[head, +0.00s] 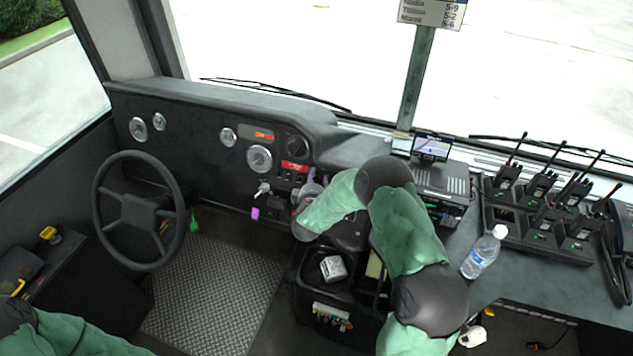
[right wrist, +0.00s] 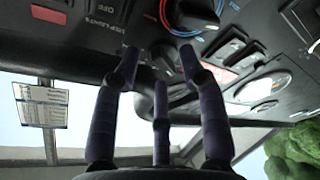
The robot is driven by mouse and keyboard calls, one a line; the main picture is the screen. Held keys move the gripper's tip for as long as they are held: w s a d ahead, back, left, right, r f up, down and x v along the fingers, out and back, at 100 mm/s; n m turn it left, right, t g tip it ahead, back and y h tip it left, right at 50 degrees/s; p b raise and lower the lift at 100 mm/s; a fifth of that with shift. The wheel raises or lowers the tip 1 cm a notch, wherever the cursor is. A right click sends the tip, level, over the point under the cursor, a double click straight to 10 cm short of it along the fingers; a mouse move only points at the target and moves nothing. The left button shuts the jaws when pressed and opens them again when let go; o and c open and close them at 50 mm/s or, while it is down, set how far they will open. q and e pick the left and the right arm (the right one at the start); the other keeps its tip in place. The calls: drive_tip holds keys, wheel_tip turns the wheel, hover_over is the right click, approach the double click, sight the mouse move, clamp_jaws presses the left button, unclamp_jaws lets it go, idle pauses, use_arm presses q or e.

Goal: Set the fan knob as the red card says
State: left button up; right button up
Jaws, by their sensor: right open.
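A round black knob (head: 297,146) sits on the dashboard. A red card or label (head: 295,167) is just below it; its writing is too small to read. In the right wrist view a dark knob with a red and blue arc (right wrist: 195,14) is at the top, beyond the fingertips. I cannot tell which knob is the fan's. My right gripper (head: 314,187) is in front of the panel, below and right of the red card. In its wrist view the fingers (right wrist: 160,62) are spread and empty, apart from the knob. Only my left arm shows, at bottom left.
The steering wheel (head: 139,211) is to the left. Keys (head: 263,189) hang below the panel. A water bottle (head: 483,252) and several radios (head: 540,185) in a rack stand on the right counter. A dark console (head: 325,290) lies under my right arm.

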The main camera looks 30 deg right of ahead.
clamp_jaws()
